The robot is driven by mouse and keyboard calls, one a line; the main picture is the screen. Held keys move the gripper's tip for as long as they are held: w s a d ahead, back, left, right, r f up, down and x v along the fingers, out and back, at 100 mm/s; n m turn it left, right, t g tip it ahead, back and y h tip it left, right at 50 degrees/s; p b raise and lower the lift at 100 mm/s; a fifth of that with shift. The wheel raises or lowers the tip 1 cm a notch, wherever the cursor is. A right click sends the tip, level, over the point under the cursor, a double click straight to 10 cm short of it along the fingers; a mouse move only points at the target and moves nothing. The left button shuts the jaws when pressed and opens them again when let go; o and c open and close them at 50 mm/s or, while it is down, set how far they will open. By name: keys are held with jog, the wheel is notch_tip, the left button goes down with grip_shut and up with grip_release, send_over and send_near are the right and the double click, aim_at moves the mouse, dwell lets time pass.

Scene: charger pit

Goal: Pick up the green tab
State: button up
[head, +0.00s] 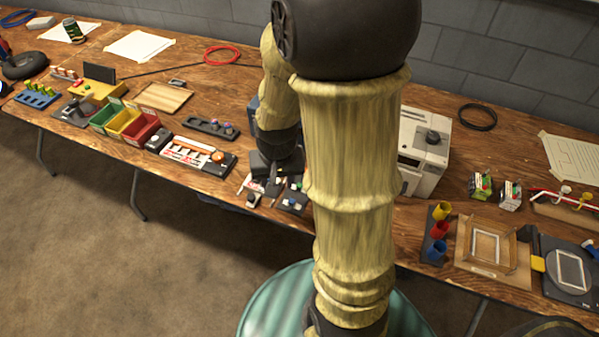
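My gripper (270,185) is a dark shape low over the front of the bench, partly hidden by my own arm, and its fingers are too small and dark to read. Just right of it is a small dark block (291,205) bearing tiny pale, blue and greenish pieces. One of these, a small green piece (298,187), may be the green tab, but I cannot tell for sure. Green upright pieces also stand in a blue rack (38,100) at the far left. I cannot see whether anything is between the fingers.
Left of my gripper are a dark strip with a white-and-orange panel (186,150) and green, yellow and red bins (124,124). A pale grey machine (424,150) stands right of my arm. Colored cups (440,230) and a wooden frame (510,255) are further right.

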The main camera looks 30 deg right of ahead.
jog(key=w+d+r+m+g+p, duration=0.1)
jog(key=d+r+m+p, duration=0.5)
jog(key=p, duration=0.6)
jog(key=shift+w+d+r+g+p, duration=0.3)
jog(key=shift+w+d+r, duration=0.35)
jog(key=shift+w+r, duration=0.25)
jog(key=shift+s, duration=0.1)
send_over(300, 187)
notch_tip(300, 187, down, 12)
jog(key=shift+r+p, duration=0.2)
jog(key=shift+p, duration=0.1)
jog(key=shift+f, duration=0.3)
jog(key=shift+f, duration=0.15)
